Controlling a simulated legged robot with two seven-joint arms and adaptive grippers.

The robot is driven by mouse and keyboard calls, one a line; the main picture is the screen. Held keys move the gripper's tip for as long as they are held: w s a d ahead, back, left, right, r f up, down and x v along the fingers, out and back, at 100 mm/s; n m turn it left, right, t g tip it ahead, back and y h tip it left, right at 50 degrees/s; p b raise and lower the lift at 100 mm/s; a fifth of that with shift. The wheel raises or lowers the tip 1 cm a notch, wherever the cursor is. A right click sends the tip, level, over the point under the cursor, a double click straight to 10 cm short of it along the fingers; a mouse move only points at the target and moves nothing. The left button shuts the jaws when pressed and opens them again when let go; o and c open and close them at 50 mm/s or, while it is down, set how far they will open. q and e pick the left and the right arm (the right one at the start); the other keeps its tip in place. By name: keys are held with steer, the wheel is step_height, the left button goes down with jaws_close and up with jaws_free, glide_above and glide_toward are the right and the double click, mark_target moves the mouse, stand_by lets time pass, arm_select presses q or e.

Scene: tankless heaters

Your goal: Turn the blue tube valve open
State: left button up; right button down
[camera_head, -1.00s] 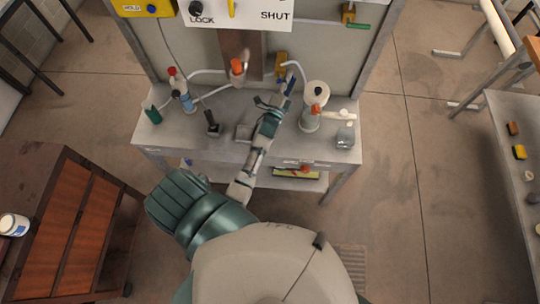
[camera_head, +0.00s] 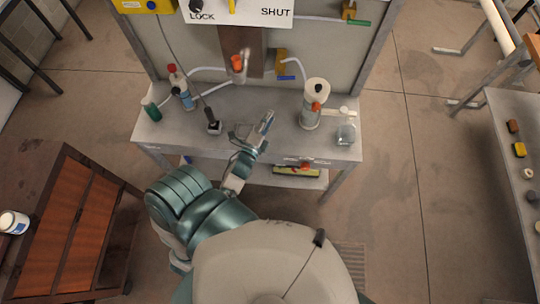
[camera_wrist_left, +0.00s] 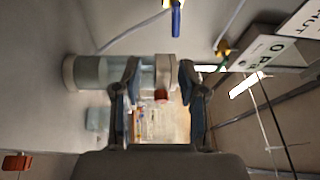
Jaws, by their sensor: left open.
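The blue valve handle (camera_head: 287,77) sits at the lower end of a yellow block (camera_head: 281,62) on the upright panel, with a white tube beside it. The handle lies roughly sideways in the head view. It also shows at the top of the left wrist view (camera_wrist_left: 176,20), beyond and apart from the fingers. My left gripper (camera_head: 267,122) is below and in front of the valve, over the bench, not touching the handle. Its two fingers are apart in the left wrist view (camera_wrist_left: 160,95), with nothing held between them. My right gripper is not in view.
A pale canister (camera_head: 312,95) with an orange knob (camera_head: 316,107) stands right of my gripper, beside a glass jar (camera_head: 346,132). A bottle with a red cap (camera_head: 180,88) and a black-handled item (camera_head: 213,124) stand left. A green-handled valve (camera_head: 358,23) is higher up.

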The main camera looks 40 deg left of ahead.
arm_select(q)
steer(key=s+d+f+n+g+h, duration=0.2)
steer(key=s+d+f+n+g, duration=0.5)
steer(key=s+f+n+g, duration=0.2)
steer(key=shift+d+f+n+g+b, duration=0.25)
steer(key=shift+n+g+b, duration=0.05)
steer(key=shift+n+g, duration=0.55)
